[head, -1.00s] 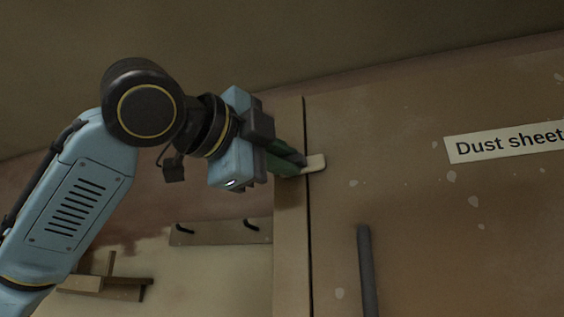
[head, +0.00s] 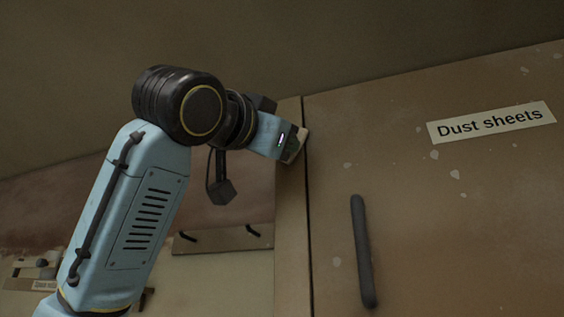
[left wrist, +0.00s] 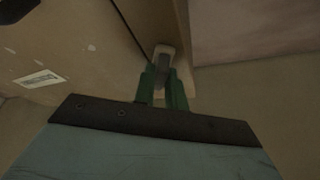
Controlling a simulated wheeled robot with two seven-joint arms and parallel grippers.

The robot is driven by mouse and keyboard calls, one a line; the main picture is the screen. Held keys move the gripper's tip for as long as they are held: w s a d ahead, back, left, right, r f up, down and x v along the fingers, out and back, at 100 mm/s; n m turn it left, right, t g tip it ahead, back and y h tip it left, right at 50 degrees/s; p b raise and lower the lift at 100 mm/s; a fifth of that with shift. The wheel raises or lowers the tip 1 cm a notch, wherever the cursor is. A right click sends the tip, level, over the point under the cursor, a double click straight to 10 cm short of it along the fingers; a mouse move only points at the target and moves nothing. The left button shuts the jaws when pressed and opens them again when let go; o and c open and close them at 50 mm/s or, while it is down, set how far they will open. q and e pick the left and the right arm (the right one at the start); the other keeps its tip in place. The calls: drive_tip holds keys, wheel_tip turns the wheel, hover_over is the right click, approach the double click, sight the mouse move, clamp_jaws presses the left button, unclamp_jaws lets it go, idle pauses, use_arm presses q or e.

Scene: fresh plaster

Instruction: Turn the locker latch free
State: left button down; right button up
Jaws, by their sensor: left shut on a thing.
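The locker door (head: 400,200) is brown with a dark seam on its left side and looks closed. The latch (head: 300,146) is a small pale tab at that seam, now tilted steeply, its top end close to the seam; my gripper partly hides it. It also shows in the left wrist view (left wrist: 160,50), up against the locker's edge. My left gripper (head: 288,146) has its green fingers shut on the latch, and they show in the left wrist view (left wrist: 164,82). My right gripper is in neither view.
A dark upright handle (head: 362,250) stands out from the door. A "Dust sheets" label (head: 490,122) is on the door. A hook rail (head: 222,240) is on the wall left of the locker. A small shelf with items (head: 35,272) is at lower left.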

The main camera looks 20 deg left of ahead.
use_arm(q)
drive_tip(key=shift+a+n+t+y+b, duration=0.15)
drive_tip(key=shift+n+y+b, duration=0.55)
drive_tip(key=shift+n, duration=0.85)
drive_tip(key=shift+d+n+t+y+b, duration=0.1)
drive_tip(key=shift+n+t+y+b, duration=0.35)
drive_tip(key=shift+n, duration=1.05)
drive_tip(key=shift+a+n+y+b, duration=0.1)
drive_tip(key=shift+n+y+b, duration=0.5)
drive_tip(key=shift+n+y, duration=0.7)
drive_tip(key=shift+n+h, duration=0.25)
drive_tip(key=shift+n, duration=0.3)
drive_tip(key=c, duration=1.4)
unclamp_jaws()
drive_tip(key=shift+c, duration=0.2)
drive_tip(key=b+v, duration=0.5)
drive_tip(key=v, duration=0.8)
